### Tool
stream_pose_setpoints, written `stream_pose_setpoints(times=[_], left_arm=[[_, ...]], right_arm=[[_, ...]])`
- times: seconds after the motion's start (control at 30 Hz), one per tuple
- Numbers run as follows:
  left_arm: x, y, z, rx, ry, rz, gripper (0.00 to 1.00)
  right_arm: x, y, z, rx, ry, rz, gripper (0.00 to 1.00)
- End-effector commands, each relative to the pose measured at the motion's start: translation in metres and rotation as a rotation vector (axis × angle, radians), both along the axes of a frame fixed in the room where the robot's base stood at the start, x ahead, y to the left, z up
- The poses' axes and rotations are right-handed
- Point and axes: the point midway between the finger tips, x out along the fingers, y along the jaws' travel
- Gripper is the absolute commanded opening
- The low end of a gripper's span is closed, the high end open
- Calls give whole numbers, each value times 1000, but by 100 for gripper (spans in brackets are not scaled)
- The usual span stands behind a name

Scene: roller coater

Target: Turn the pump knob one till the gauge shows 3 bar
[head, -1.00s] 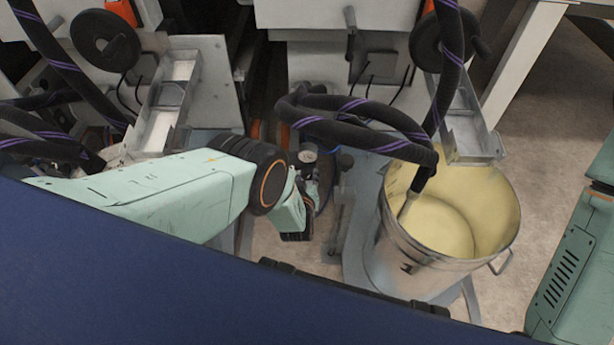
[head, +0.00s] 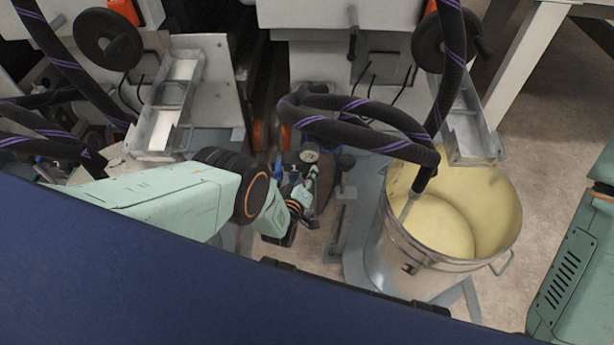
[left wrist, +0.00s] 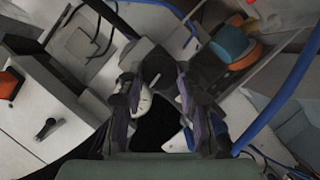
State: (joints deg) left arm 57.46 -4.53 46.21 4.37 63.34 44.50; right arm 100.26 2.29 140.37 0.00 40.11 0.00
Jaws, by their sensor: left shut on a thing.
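My left gripper (head: 302,188) is at the small pump between the two machine frames, just below the pressure gauge (head: 309,156). The gauge has a round pale face in the head view, too small to read. In the left wrist view my left gripper (left wrist: 160,88) has its two fingers closed around the dark pump knob (left wrist: 158,68). The knob is mostly hidden by the fingers. A white dial (left wrist: 145,100) shows partly behind the left finger, and its needle cannot be read. My right gripper is out of view.
A steel bucket of pale yellow coating (head: 440,225) stands right of the pump. Thick black hoses (head: 365,125) with purple stripes loop above the pump and into the bucket. Metal trays (head: 168,105) and dark handwheels (head: 106,40) are on the machine behind.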

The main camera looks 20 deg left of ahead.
Motion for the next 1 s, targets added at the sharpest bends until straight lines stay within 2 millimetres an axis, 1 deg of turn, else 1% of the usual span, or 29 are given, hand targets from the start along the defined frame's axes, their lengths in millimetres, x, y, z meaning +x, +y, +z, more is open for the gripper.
stream_pose_setpoints(times=[0.47,0.5,0.73,1.0], left_arm=[[-1,-1,-1,-15,-3,-2,3],[-1,-1,-1,-15,-3,-2,37],[0,0,-1,-14,-3,0,57],[0,0,0,-14,-4,0,58]], right_arm=[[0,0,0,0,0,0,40],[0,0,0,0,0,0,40],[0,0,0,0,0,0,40],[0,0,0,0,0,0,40]])
